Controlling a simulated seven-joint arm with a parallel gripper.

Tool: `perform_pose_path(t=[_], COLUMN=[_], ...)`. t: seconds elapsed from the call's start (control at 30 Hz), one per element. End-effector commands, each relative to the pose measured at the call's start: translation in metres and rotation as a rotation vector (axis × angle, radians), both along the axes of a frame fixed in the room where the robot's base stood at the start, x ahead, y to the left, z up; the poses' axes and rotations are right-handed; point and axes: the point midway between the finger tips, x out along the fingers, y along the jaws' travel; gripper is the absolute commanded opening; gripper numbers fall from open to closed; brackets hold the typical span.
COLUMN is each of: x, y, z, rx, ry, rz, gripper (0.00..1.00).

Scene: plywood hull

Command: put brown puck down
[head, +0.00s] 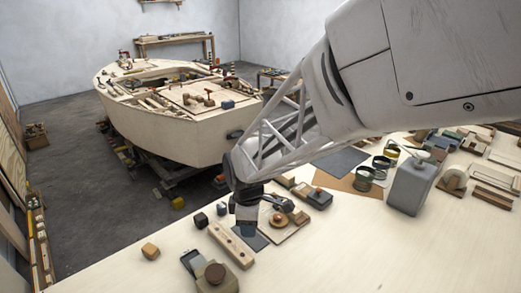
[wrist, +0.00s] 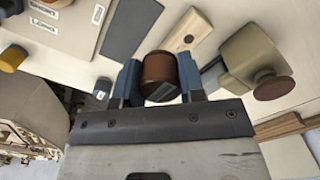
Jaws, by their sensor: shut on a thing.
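My gripper (wrist: 161,82) has its two blue fingers on either side of a brown puck (wrist: 160,70), shut on it. The puck looks like a short brown cylinder with a darker end face. In the head view my gripper (head: 247,230) points down over the pale table (head: 150,278), beside a long wooden block with holes (head: 231,244). The puck cannot be made out there. How far the puck is above the table is hard to tell.
An olive box with a brown round knob (wrist: 238,55) stands to the right in the wrist view. A dark grey sheet (wrist: 130,25) and a labelled board (wrist: 62,30) lie to the left. Several small blocks and tools crowd the table around my gripper. Bare table lies at the front right (head: 350,255).

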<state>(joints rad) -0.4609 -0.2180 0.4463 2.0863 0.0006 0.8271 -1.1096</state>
Motion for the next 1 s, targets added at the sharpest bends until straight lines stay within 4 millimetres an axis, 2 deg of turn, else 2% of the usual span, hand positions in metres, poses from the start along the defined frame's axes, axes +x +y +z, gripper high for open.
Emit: perform_pose_path(t=[0.2,0.4,1.0], x=[0.033,0.049,0.057], y=[-0.007,-0.012,-0.011], z=[-0.019,-0.029,-0.032], rx=[0.000,0.001,0.001], ry=[0.001,0.000,0.000], rz=[-0.001,-0.001,0.001], gripper=[0.11,0.11,0.11])
